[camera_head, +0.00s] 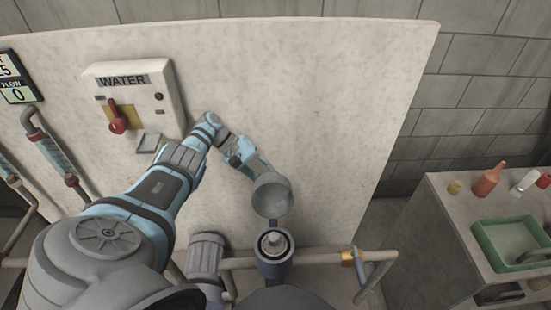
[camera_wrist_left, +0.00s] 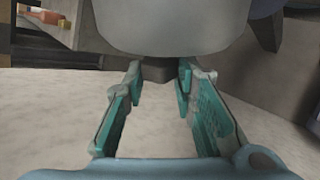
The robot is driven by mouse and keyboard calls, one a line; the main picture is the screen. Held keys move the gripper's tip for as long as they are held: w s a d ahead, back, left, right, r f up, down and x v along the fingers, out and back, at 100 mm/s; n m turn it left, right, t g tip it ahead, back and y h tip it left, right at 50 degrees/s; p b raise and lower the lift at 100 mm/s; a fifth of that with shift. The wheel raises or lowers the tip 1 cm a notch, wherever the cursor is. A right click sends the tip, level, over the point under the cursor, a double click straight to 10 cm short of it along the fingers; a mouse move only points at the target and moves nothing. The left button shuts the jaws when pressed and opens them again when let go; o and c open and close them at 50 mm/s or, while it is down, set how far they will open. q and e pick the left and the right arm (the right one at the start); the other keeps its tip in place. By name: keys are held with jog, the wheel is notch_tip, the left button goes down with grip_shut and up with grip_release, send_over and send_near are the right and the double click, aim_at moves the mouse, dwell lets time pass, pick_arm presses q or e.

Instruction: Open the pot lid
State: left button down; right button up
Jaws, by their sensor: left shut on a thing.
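The pot (camera_head: 274,262) is a dark blue-grey cylinder on the pipe line at the lower middle of the head view. Its mouth is uncovered and a pale metallic piece shows inside. The round grey lid (camera_head: 271,197) stands tilted up behind the mouth. My left gripper (camera_head: 262,174) is at the lid's upper edge. In the left wrist view the lid (camera_wrist_left: 165,25) fills the top, and my left gripper's teal-padded fingers (camera_wrist_left: 158,75) are shut on a dark tab at its edge. My right gripper is not in view.
A pale panel (camera_head: 320,100) stands behind, with a WATER switch box (camera_head: 135,100) at left. Pipes (camera_head: 320,258) with a yellow fitting (camera_head: 348,256) run beside the pot. At right, a bench (camera_head: 455,215) holds a green tray (camera_head: 482,240) and bottles (camera_head: 487,180).

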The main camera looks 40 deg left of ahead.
pick_arm(q)
jog(key=shift+w+r, duration=0.1)
jog(key=c, duration=1.3)
grip_release()
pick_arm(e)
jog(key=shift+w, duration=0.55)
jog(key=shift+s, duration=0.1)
pick_arm(q)
jog(key=shift+r, duration=0.4)
notch_tip(320, 180, up, 9)
jog(key=shift+d+r, duration=0.1)
